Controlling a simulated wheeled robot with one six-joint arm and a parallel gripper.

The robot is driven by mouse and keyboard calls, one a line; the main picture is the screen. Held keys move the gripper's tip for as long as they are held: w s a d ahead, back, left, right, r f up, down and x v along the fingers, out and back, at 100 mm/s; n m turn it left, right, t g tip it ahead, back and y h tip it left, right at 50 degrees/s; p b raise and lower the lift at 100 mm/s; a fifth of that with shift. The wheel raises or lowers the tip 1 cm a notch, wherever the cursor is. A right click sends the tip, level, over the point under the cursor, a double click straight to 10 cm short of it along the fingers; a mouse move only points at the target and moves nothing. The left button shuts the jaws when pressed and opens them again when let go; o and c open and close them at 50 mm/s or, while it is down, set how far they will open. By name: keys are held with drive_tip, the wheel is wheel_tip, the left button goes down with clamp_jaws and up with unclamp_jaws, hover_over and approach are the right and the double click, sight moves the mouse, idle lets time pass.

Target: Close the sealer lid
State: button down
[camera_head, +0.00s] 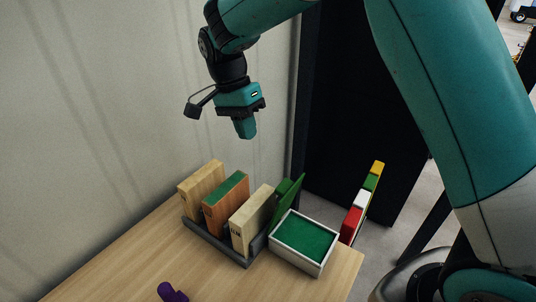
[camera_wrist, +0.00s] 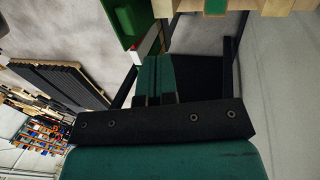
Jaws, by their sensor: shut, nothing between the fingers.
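The sealer is a pale open box (camera_head: 321,264) with a green pad inside, at the table's front right corner in the head view. Its green lid (camera_head: 286,201) seems to stand raised along the box's left back side, beside the rack. My gripper (camera_head: 246,130) hangs in the air above and behind the rack, fingers down, shut and empty. It is apart from the lid and box. In the wrist view the closed fingers (camera_wrist: 157,80) show near the middle. A green shape at the top left there is only partly seen, and I cannot tell if it is the sealer.
A dark rack (camera_head: 222,248) left of the sealer holds upright wooden stamp blocks (camera_head: 224,205). A purple object (camera_head: 172,292) lies at the table's front. A coloured strip (camera_head: 362,202) stands beyond the right edge. The wall (camera_head: 110,110) is close on the left. The table's left part is clear.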

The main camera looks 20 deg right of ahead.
sight(280, 201)
drive_tip(key=p+x, duration=0.3)
drive_tip(key=x, duration=0.6)
drive_tip(key=shift+s+f, duration=0.15)
drive_tip(key=shift+s, duration=0.05)
drive_tip(key=s+d, duration=0.1)
drive_tip(key=s+d+p, duration=0.1)
drive_tip(key=shift+s+f+p, duration=0.3)
drive_tip(key=shift+s+f, duration=0.05)
drive_tip(key=shift+f, duration=0.05)
drive_tip(key=shift+s+d+f, duration=0.1)
drive_tip(key=shift+s+f, duration=0.15)
